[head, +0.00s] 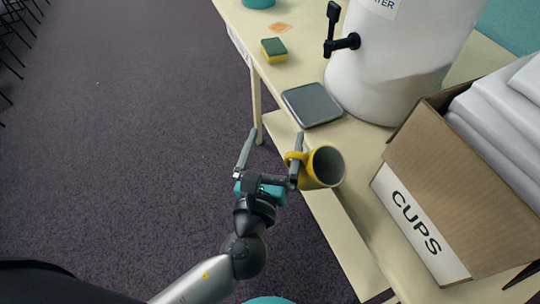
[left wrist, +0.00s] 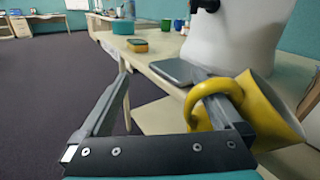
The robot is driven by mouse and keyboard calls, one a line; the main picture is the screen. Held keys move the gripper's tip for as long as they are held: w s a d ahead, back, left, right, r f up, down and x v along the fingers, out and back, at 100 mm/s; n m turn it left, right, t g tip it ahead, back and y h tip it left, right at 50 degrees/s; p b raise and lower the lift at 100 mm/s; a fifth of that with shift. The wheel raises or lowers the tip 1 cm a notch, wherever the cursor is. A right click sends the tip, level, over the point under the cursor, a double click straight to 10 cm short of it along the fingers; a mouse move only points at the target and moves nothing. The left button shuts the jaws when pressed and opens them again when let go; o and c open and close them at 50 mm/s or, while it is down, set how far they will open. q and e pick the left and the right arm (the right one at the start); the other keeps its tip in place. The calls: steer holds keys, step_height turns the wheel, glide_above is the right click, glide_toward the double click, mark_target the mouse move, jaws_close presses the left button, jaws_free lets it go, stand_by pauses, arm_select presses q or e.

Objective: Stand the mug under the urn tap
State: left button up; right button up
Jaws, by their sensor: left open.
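The yellow mug (head: 327,168), grey inside, is at the table's front edge, with its mouth turned to the right in the head view. In the left wrist view the mug (left wrist: 262,112) looks tilted. My left gripper (head: 270,150) is open, its fingers wide apart. Its right finger appears to pass through the mug's handle; the left finger is clear of it. I cannot tell whether the mug rests on the table. The white urn (head: 395,60) has a black tap (head: 343,42) above a grey drip tray (head: 311,105). My right gripper is out of view.
A cardboard box marked CUPS (head: 455,180) stands right of the mug, close by. A yellow-green sponge (head: 273,50) lies left of the tray. A teal container (head: 258,3) is farther back. The tray top is bare.

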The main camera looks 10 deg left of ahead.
arm_select(q)
steer(key=shift+s, duration=1.95)
jaws_close()
steer(key=shift+a+r, duration=0.1)
steer(key=shift+a, duration=0.05)
